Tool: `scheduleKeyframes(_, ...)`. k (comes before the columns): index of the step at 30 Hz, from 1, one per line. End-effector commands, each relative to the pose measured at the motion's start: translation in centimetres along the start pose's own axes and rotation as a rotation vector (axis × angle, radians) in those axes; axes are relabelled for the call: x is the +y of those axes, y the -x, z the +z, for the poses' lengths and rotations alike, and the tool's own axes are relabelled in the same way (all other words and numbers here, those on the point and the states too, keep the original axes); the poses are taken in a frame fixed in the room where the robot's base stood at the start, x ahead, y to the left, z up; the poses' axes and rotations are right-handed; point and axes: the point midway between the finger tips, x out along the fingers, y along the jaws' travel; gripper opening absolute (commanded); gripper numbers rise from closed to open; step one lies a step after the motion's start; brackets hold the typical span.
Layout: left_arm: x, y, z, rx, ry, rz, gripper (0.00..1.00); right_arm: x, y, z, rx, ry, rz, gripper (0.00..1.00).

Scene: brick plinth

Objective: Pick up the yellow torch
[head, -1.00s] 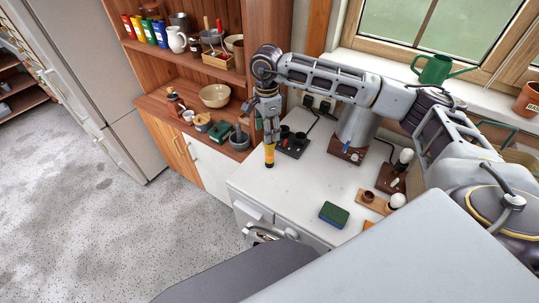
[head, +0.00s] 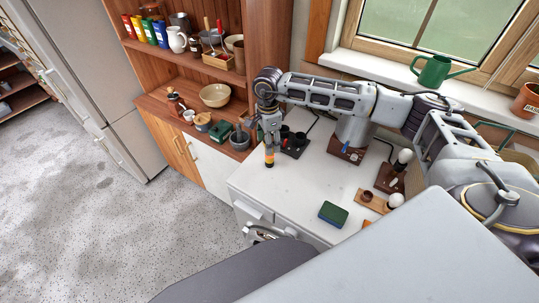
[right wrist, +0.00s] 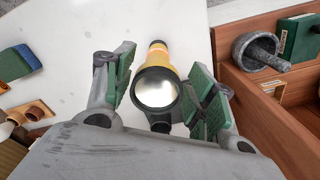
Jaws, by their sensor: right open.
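The yellow torch (right wrist: 155,70) stands upright on the white worktop, with its lens facing the camera in the right wrist view. In the head view only a narrow lower part of the torch (head: 269,152) shows below my right gripper (head: 268,133). In the right wrist view my right gripper (right wrist: 160,92) is open, with one green-padded finger on each side of the torch head. My left gripper is not in view.
A green and blue sponge (head: 333,213) lies on the worktop (head: 285,195). A dark stand with black cups (head: 294,144) is close beside the torch. A wooden shelf unit (head: 265,60) stands behind. The worktop's front middle is clear.

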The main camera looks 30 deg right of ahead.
Motion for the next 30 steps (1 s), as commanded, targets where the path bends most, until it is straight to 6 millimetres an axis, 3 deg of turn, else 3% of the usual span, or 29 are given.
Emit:
scheduleKeyframes(11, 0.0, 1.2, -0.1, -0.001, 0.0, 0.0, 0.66, 0.2, -3.7, -0.5, 0.001, 0.0, 0.002, 0.56)
scheduleKeyframes(26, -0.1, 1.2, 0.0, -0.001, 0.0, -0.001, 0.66, 0.2, -4.0, -0.4, 0.001, 0.0, 0.0, 0.56)
scheduleKeyframes(30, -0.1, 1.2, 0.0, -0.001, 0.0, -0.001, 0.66, 0.2, -4.0, -0.4, 0.001, 0.0, 0.0, 0.42)
